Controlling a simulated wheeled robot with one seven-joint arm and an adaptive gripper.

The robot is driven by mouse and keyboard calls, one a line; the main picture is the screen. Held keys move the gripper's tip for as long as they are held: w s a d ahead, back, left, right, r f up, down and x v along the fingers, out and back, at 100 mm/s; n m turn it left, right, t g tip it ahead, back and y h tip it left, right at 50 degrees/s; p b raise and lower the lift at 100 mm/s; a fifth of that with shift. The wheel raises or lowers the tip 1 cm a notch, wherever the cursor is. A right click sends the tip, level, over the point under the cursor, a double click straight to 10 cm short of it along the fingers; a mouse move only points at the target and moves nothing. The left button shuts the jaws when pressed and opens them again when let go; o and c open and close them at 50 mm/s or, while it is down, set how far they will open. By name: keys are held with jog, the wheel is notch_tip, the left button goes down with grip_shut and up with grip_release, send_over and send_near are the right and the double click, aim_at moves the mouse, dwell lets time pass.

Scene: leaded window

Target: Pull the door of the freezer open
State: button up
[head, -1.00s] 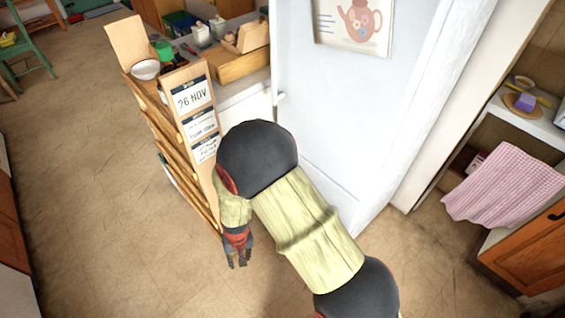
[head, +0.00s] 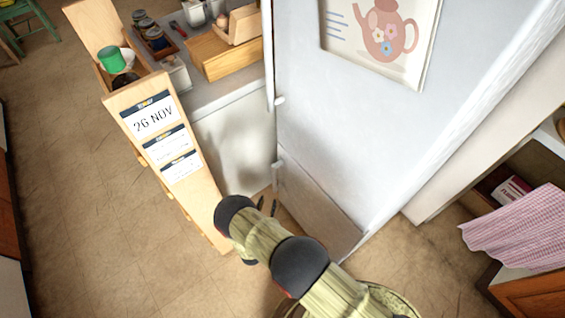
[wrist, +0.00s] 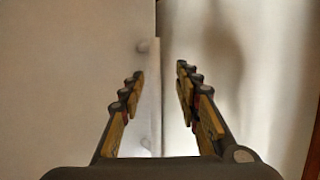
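The white fridge-freezer stands at the centre of the head view, with a large upper door (head: 350,115) and a smaller lower door (head: 318,208), apparently the freezer's. The lower door's handle (head: 278,172) is at its left edge, its lower part hard to make out. My gripper (head: 267,207) is low beside that edge, partly hidden by my wrist. In the wrist view my gripper (wrist: 160,72) is open, its fingers apart. A pale upright handle bar (wrist: 150,100) shows between the fingers, nearer the left one. I cannot tell whether they touch it.
A wooden rack (head: 165,150) with date cards stands close on the left of my gripper. A counter (head: 225,92) with a wooden box (head: 225,55) lies behind it. A pink checked cloth (head: 525,230) hangs at the right. The floor left of the rack is clear.

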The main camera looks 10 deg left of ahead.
aim_at(273, 176)
jog(key=w+r+m+t, duration=0.1)
jog(key=w+r+t, duration=0.25)
jog(key=r, duration=0.55)
jog(key=shift+h, duration=0.4)
jog(key=shift+w+d+b, duration=0.25)
jog(key=shift+w+b, duration=0.4)
jog(key=shift+w, duration=1.2)
jog(key=shift+w+d+b, duration=0.2)
jog(key=shift+w+b, duration=0.45)
jog(key=shift+w, duration=1.2)
jog(key=shift+c, duration=1.1)
grip_shut()
